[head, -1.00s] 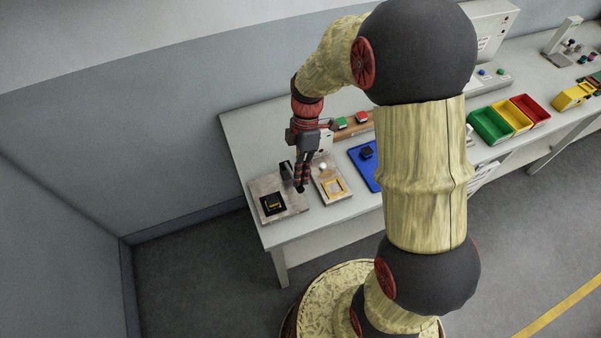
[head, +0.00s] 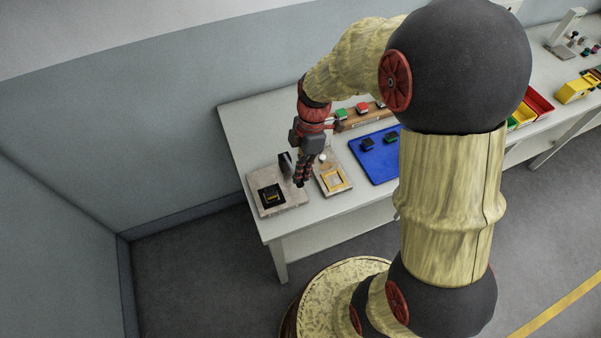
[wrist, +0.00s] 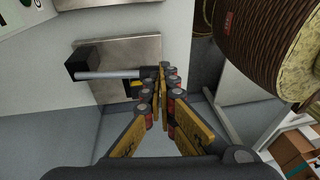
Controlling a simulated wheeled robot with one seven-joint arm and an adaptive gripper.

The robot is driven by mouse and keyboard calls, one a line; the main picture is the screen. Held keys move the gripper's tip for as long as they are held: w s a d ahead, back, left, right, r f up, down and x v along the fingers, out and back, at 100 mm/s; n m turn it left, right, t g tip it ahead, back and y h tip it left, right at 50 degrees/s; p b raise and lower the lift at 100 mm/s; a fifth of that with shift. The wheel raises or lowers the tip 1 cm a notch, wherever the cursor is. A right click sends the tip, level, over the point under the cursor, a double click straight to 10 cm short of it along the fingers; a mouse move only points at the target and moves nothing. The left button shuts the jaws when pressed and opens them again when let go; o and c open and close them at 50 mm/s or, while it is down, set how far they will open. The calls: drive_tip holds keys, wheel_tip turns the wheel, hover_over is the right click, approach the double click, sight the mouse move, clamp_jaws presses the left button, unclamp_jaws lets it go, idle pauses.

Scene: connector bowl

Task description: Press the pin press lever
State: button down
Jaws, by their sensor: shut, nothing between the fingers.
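The pin press has a grey plate (head: 292,199) at the left end of the table, with a black socket (head: 270,195) holding a yellow-marked part. In the wrist view, its black block (wrist: 84,62) carries a grey lever rod (wrist: 112,74) that runs right across the plate to my fingertips. My gripper (head: 299,184) is shut and empty, over the right edge of the plate. In the wrist view, my gripper (wrist: 162,72) is at the rod's far end. The fingers partly hide that end, and I cannot tell whether they touch it.
A second plate with a yellow frame (head: 335,182) stands close to the right. A blue mat (head: 376,167) with dark parts lies farther right. A wooden strip with coloured buttons is behind. The table's front edge is near the press.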

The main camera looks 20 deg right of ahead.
sight(303, 185)
drive_tip(key=f+t+b, duration=0.1)
drive_tip(key=b, duration=0.1)
drive_tip(key=s+f+b, duration=0.1)
drive_tip(key=b, duration=0.1)
drive_tip(key=shift+f+t, duration=0.35)
drive_tip(key=shift+t, duration=0.05)
drive_tip(key=f+b, duration=0.1)
drive_tip(key=t+b, duration=0.1)
drive_tip(key=b, duration=0.1)
drive_tip(key=shift+s+f+t+b, duration=0.2)
drive_tip(key=shift+f+t+b, duration=0.1)
drive_tip(key=shift+f, duration=0.05)
drive_tip(key=shift+f+b, duration=0.55)
drive_tip(key=shift+b, duration=0.4)
drive_tip(key=shift+s, duration=0.1)
